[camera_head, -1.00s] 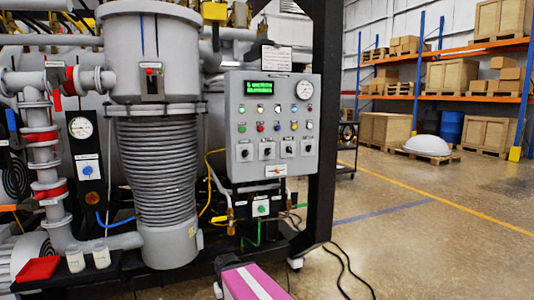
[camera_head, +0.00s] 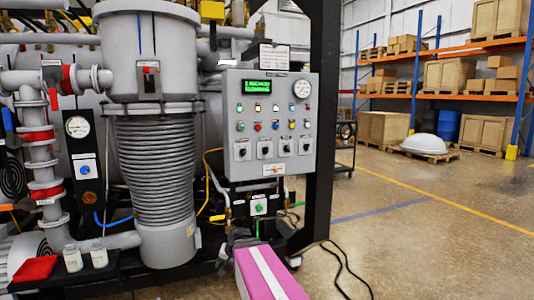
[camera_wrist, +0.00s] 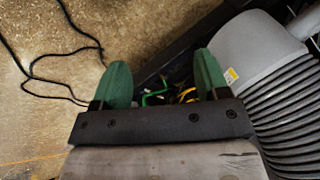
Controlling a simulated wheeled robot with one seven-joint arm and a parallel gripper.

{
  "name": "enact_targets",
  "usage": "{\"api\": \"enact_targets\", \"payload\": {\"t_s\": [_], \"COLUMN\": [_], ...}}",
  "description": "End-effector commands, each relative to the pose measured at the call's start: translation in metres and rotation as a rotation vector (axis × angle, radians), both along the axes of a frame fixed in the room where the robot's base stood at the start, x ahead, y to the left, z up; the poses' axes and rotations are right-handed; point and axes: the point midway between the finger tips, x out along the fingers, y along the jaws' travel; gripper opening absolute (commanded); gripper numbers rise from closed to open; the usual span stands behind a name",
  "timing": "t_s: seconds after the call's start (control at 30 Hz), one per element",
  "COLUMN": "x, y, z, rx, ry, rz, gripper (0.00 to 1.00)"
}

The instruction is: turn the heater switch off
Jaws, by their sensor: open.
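The grey control panel (camera_head: 270,128) stands right of the ribbed column in the head view. It has a green display, a dial, rows of coloured buttons and a bottom row of several black rotary switches (camera_head: 264,148). Their labels are too small to read, so I cannot tell which is the heater switch. My gripper shows in the wrist view (camera_wrist: 164,78) with two green fingers spread apart and nothing between them. It points down towards the floor and cables. In the head view my pink arm is low, below the panel; the fingers are not clear there.
The ribbed grey column (camera_head: 157,165) is left of the panel and close on the right in the wrist view (camera_wrist: 285,90). A black frame post (camera_head: 323,110) stands right of the panel. Black cables (camera_head: 345,270) lie on the floor. Open floor (camera_head: 440,220) extends to the right.

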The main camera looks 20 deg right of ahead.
Motion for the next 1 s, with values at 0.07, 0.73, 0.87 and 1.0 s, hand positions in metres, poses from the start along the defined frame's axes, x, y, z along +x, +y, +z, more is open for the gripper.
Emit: {"api": "enact_targets", "payload": {"t_s": [0.07, 0.73, 0.87, 1.0], "x": [0.033, 0.132, 0.128, 0.13], "y": [-0.02, -0.247, -0.267, -0.272], "z": [0.035, 0.364, 0.389, 0.396], "rx": [0.1, 1.118, 1.215, 1.245], "ry": [-0.095, -0.732, -0.77, -0.781], "rz": [-0.137, -1.023, -1.07, -1.084], "gripper": [0.68, 0.68, 0.68, 0.68]}}
